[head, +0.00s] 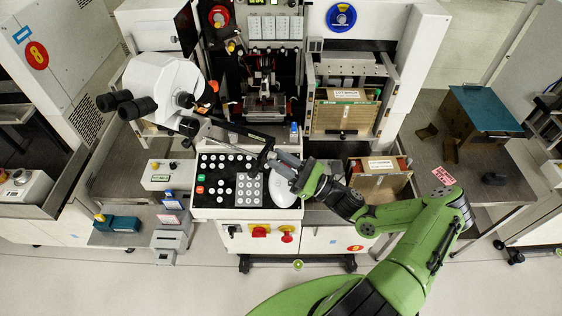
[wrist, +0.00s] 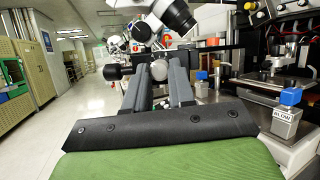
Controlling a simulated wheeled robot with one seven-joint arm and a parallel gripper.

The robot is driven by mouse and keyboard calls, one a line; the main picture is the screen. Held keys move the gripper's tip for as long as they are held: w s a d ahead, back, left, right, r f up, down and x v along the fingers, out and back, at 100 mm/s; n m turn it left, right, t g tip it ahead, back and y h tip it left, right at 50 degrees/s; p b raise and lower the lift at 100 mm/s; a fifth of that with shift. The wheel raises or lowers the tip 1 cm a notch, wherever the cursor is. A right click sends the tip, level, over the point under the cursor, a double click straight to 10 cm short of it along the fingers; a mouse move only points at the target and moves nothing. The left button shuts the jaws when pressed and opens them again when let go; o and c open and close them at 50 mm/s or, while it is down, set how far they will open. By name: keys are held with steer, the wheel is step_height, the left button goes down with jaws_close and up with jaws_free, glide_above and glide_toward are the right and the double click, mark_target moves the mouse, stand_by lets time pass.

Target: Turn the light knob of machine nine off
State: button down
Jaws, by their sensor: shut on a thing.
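My gripper (head: 277,158) reaches in from the right, over the control panel at the front of the middle machine. In the wrist view, its two dark fingers (wrist: 161,82) are shut on a small round grey knob, the light knob (wrist: 159,70). The knob sits at a black horizontal bar below the white microscope. The fingers hide its lower part, and its turn position cannot be read. In the head view, the fingers and a black bracket cover the knob. The microscope (head: 155,85) stands to the left with black eyepieces.
The black button panel (head: 228,180) and a white round pad (head: 286,190) lie below my gripper. Cardboard boxes (head: 380,182) are on the right. The machine at left bears a red 8 sign (head: 37,55).

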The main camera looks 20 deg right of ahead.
steer(key=shift+w+d+r+n+g+h+b, duration=0.15)
steer(key=shift+n+g+b, duration=0.85)
steer(key=shift+n, duration=2.85)
steer(key=shift+w+d+r+n+g+h+b, duration=0.15)
steer(key=shift+n+g, duration=1.65)
steer(key=shift+n, duration=2.1)
steer(key=shift+d+r+n+g+h+b, duration=0.15)
steer(key=shift+n+g+b, duration=0.9)
steer(key=shift+n, duration=2.8)
steer(key=shift+a+g+p, duration=0.1)
steer(key=shift+g+p, duration=0.3)
steer(key=shift+g, duration=0.05)
steer(key=c, duration=0.9)
jaws_free()
steer(key=shift+r, duration=0.1)
steer(key=shift+c, duration=0.2)
